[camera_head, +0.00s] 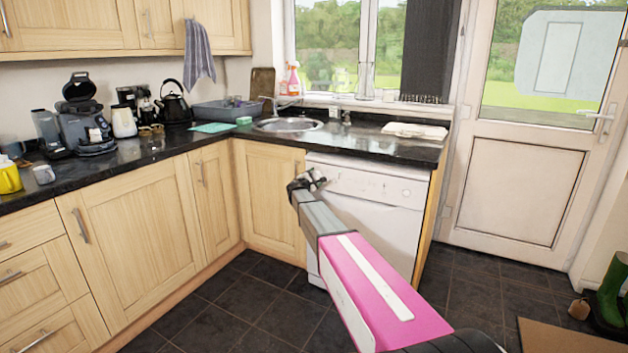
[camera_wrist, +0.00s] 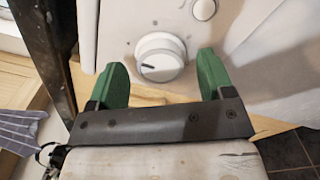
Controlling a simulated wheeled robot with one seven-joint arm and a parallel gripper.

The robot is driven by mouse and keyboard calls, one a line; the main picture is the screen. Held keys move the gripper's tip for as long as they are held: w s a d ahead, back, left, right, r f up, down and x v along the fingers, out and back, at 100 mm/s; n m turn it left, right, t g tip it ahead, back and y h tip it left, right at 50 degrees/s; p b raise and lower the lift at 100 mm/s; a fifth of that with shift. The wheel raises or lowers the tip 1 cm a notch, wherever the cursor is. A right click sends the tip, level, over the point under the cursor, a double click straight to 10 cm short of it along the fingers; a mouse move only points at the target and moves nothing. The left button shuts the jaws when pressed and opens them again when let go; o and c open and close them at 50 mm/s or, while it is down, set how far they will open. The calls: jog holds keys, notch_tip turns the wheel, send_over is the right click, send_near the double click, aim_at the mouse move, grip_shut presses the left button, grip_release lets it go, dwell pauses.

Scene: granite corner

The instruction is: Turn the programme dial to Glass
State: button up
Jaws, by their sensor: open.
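The programme dial (camera_wrist: 163,46) is a round white knob on the white dishwasher's front panel, in the wrist view. Its short dark pointer line points left in that picture. The labels around it are too small to read, so I cannot tell which setting it is on. My gripper (camera_wrist: 161,60) is open, with one green finger on each side of the dial. I cannot tell whether either finger touches it. In the head view, my gripper (camera_head: 307,181) is at the left end of the panel of the dishwasher (camera_head: 372,222), and the dial is hidden behind it.
A small round white button (camera_wrist: 204,9) sits near the dial. The black worktop (camera_head: 365,146) runs just above the panel, with a sink (camera_head: 288,125) and a folded cloth (camera_head: 415,131). Wooden cupboards (camera_head: 268,198) stand left of the dishwasher. The floor in front is clear.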

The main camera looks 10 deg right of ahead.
jog(key=c, duration=0.9)
jog(key=shift+m, duration=0.3)
jog(key=m, duration=0.5)
jog(key=shift+m, duration=0.3)
jog(key=m, duration=0.5)
jog(key=shift+f+m, duration=0.1)
jog(key=shift+m, duration=0.2)
jog(key=o, duration=0.9)
